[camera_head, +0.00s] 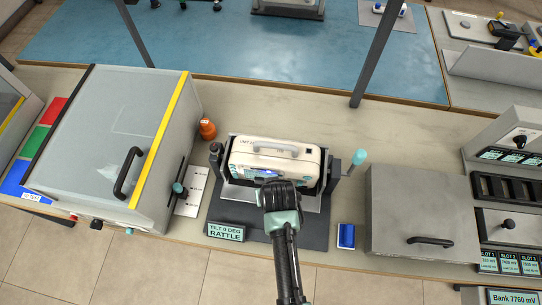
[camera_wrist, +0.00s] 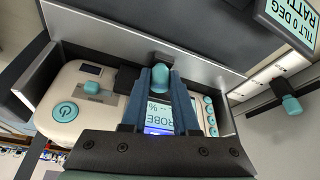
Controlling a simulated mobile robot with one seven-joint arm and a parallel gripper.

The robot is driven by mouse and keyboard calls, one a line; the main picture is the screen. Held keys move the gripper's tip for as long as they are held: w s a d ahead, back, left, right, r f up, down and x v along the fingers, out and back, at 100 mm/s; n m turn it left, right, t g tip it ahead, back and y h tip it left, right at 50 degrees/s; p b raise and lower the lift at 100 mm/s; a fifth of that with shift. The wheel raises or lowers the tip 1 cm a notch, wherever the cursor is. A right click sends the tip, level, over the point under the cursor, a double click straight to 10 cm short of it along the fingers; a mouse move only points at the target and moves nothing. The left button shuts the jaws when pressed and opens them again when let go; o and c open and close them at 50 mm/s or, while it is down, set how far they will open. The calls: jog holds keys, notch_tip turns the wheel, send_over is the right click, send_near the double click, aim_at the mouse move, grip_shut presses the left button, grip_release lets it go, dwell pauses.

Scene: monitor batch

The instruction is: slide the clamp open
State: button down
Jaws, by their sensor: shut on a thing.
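A white case-like unit (camera_head: 306,158) with a grey handle sits upright in a grey metal cradle (camera_head: 238,194) on the bench. My gripper (camera_head: 278,190) reaches down to the cradle's near edge and hides part of the unit's front. In the wrist view my gripper (camera_wrist: 160,84) has its dark blue fingers shut on a teal knob (camera_wrist: 160,74), which I take to be the clamp's. The knob's dark stem stands at the cradle's metal wall. The unit's front panel (camera_wrist: 64,112), with a screen, buttons and a smaller teal knob, shows behind the fingers.
A sign (camera_head: 226,232) reads "TILT 0 DEG RATTLE". A teal-tipped lever (camera_head: 358,158) stands right of the cradle. A large grey box (camera_head: 120,130) with a black handle is at left, an orange object (camera_head: 208,129) beside it. A blue block (camera_head: 346,236) and grey lidded box (camera_head: 422,205) are at right.

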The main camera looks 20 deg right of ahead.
jog(key=shift+s+a+r+p, duration=0.1)
jog(key=shift+s+a+p, duration=0.4)
jog(key=shift+s, duration=0.15)
jog(key=shift+s+a+p, duration=0.4)
jog(key=shift+s+p, duration=0.1)
jog(key=shift+s, duration=0.15)
jog(key=c, duration=0.9)
grip_release()
jog(key=shift+c, duration=0.2)
jog(key=v, duration=1.2)
jog(key=shift+s+r+b, duration=0.2)
jog(key=shift+r+b, duration=0.1)
